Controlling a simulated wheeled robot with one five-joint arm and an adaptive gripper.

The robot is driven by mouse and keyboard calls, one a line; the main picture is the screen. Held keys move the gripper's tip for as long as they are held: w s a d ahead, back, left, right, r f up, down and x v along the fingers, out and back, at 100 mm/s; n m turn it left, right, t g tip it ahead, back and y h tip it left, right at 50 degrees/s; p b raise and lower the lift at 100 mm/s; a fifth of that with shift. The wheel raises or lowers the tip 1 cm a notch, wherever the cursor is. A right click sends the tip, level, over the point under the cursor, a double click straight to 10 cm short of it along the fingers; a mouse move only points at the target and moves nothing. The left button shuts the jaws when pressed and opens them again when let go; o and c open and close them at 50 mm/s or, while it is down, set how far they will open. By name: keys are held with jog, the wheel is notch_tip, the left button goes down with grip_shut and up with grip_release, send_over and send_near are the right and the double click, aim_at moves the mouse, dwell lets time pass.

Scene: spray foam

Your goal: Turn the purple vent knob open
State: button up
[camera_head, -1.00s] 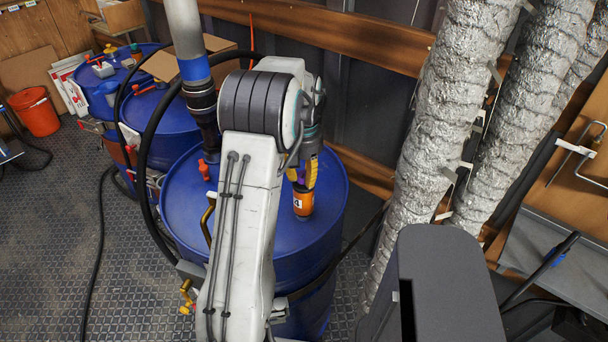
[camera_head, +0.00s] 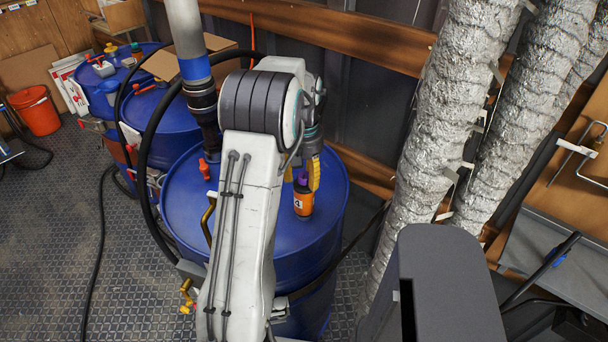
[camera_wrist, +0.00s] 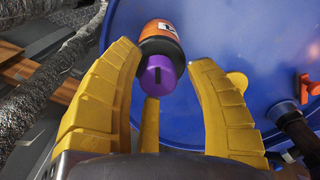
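The purple vent knob (camera_head: 302,178) sits on top of a small orange and dark canister (camera_head: 303,201) on the blue drum (camera_head: 185,205). In the wrist view, the knob (camera_wrist: 158,75) has a dark slot on its face and lies between the tips of my gripper's yellow fingers. My gripper (camera_wrist: 166,62) is open, with visible gaps on both sides of the knob. A shorter yellow piece (camera_wrist: 152,122) shows below the knob. In the head view, my gripper (camera_head: 302,183) is at the knob, partly hidden by my arm.
A grey pipe with a black hose coupling (camera_head: 203,105) rises from the drum's left side, near a small red valve (camera_head: 204,169). Silver ducts (camera_head: 440,120) stand to the right. A wooden rail (camera_head: 365,172) runs behind the drum. More blue drums (camera_head: 160,110) stand at the left.

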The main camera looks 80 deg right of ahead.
aim_at(304, 173)
jog(key=shift+o, duration=0.4)
jog(key=shift+r, duration=0.1)
jog(key=shift+r, duration=0.25)
notch_tip(304, 173, up, 11)
jog(key=shift+r, duration=0.2)
dwell(0.8)
jog(key=w+a+r+n+t+h, duration=0.15)
jog(key=w+a+n, duration=0.25)
jog(key=w+a, duration=0.7)
jog(key=w+a+r+n, duration=0.3)
jog(key=w+a, duration=0.6)
jog(key=w, duration=0.4)
jog(key=s+a+f+n+t, duration=0.1)
jog(key=a+f+n, duration=0.2)
jog(key=a, duration=1)
jog(key=s+a+f+n+t+y, duration=0.1)
jog(key=a+n, duration=0.4)
jog(key=a, duration=0.7)
notch_tip(304, 173, down, 2)
jog(key=shift+s+a+t, duration=0.35)
jog(key=shift+s+a, duration=0.05)
jog(key=shift+s, duration=0.4)
